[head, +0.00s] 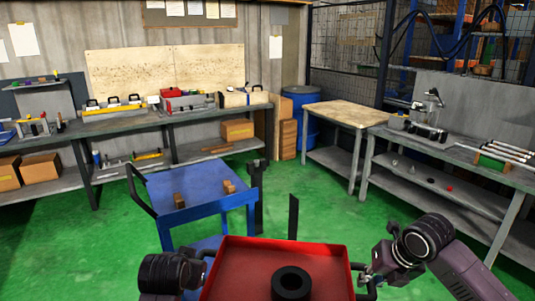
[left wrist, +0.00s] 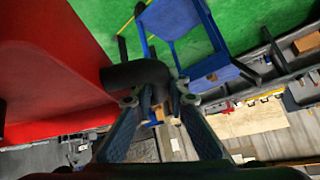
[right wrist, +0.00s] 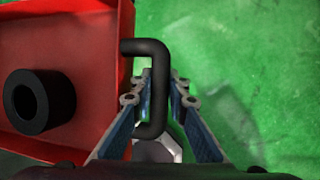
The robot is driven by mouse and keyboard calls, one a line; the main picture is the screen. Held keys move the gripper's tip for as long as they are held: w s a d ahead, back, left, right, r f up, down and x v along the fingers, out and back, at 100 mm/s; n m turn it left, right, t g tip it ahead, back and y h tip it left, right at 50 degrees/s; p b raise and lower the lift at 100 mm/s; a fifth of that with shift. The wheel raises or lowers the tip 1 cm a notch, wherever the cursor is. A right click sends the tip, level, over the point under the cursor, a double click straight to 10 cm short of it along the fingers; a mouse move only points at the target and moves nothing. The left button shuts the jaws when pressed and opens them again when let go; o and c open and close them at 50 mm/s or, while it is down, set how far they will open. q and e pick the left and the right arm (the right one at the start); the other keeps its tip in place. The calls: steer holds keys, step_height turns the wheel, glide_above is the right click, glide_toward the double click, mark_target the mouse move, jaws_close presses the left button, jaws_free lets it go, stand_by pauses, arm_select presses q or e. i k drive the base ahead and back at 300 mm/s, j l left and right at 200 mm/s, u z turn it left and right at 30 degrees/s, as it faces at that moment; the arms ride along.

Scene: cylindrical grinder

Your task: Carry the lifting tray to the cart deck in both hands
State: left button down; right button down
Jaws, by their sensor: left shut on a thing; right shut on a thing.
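The red lifting tray (head: 235,268) is at the bottom middle of the head view, with a black ring (head: 291,284) lying in it. My left gripper (left wrist: 157,100) is shut on the tray's black left handle (left wrist: 130,75). My right gripper (right wrist: 160,92) is shut on the black right handle (right wrist: 150,50), at the tray's right side. The tray is off the green floor, between my two arms. The blue cart deck (head: 195,195) is beyond the tray and to its left, apart from it. The tray's near edge is out of view.
Two brown blocks (head: 179,201) (head: 229,187) sit on the cart deck. The cart's dark push handle (head: 138,190) is on its left. A long workbench (head: 130,126) runs along the back wall. A wooden-topped table (head: 340,114) and a grey bench (head: 460,160) stand right. Green floor is open between.

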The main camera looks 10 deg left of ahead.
mark_target(193, 179)
steer(key=i+u, duration=0.15)
steer(key=i, duration=0.65)
steer(key=i+u, duration=0.2)
steer(key=i, duration=0.6)
steer(key=i+l+u, duration=0.15)
steer(key=i, duration=0.65)
steer(key=i+u, duration=0.35)
steer(key=i, duration=0.35)
steer(key=i+u, duration=0.1)
steer(key=u, duration=0.3)
